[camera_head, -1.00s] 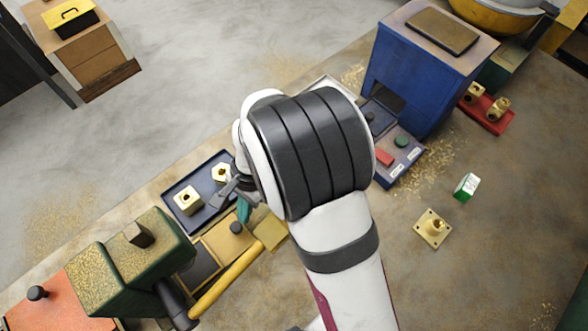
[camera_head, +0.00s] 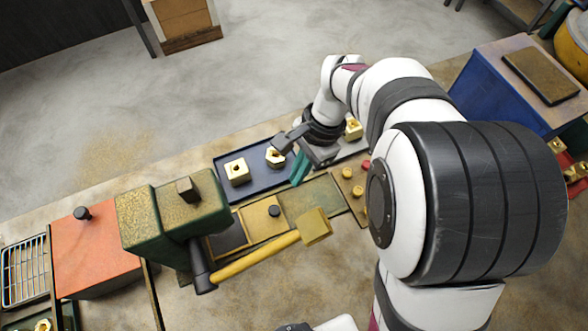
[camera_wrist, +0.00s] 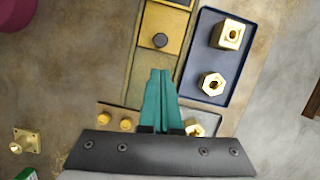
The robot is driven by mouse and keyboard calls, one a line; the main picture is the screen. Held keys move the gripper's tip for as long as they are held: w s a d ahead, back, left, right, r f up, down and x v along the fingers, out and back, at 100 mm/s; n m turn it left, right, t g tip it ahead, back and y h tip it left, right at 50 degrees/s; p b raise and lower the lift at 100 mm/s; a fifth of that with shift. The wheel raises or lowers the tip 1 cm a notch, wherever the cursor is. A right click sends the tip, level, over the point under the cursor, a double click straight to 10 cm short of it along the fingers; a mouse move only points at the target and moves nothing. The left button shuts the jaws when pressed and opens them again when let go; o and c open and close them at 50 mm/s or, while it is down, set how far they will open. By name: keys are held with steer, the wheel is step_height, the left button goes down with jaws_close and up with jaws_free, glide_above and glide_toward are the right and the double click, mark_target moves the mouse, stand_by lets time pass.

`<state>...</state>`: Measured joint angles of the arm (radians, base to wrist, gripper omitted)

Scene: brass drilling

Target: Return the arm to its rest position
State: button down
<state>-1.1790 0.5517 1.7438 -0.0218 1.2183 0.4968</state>
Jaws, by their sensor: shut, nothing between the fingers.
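My gripper (camera_head: 299,167) is at the middle of the head view, above the bench beside the dark blue tray. Its teal fingers are together with nothing between them; they also show in the wrist view (camera_wrist: 160,90). The dark blue tray (camera_head: 256,182) holds a square brass block (camera_head: 237,171) and a hexagonal brass piece (camera_head: 275,157), each with a hole in the top. In the wrist view the same tray (camera_wrist: 205,94) lies just right of the fingers. My arm covers much of the right side of the head view.
A green machine (camera_head: 170,215) with a yellow handle (camera_head: 255,261) stands left of the gripper. An orange-red box (camera_head: 92,252) is further left. A blue machine (camera_head: 510,95) stands at the right. Brass plugs (camera_head: 347,173) sit in a holder near the gripper.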

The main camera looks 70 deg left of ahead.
steer(key=shift+r, duration=0.1)
stand_by(0.3)
steer(key=w+d+r+m+t+y, duration=0.1)
steer(key=w+d+r, duration=0.2)
steer(key=d, duration=0.4)
steer(key=w+d+r+m+y, duration=0.15)
steer(key=w+d+r, duration=0.25)
steer(key=d, duration=0.4)
steer(key=w+d+r+m+t, duration=0.1)
steer(key=w+d+r+m, duration=0.15)
steer(key=d, duration=0.45)
steer(key=s+d+m+t, duration=0.1)
steer(key=s+d, duration=0.4)
steer(key=d, duration=0.6)
steer(key=shift+s+d+m, duration=0.25)
steer(key=shift+d+m, duration=0.05)
steer(key=shift+m, duration=0.4)
steer(key=shift+f, duration=0.1)
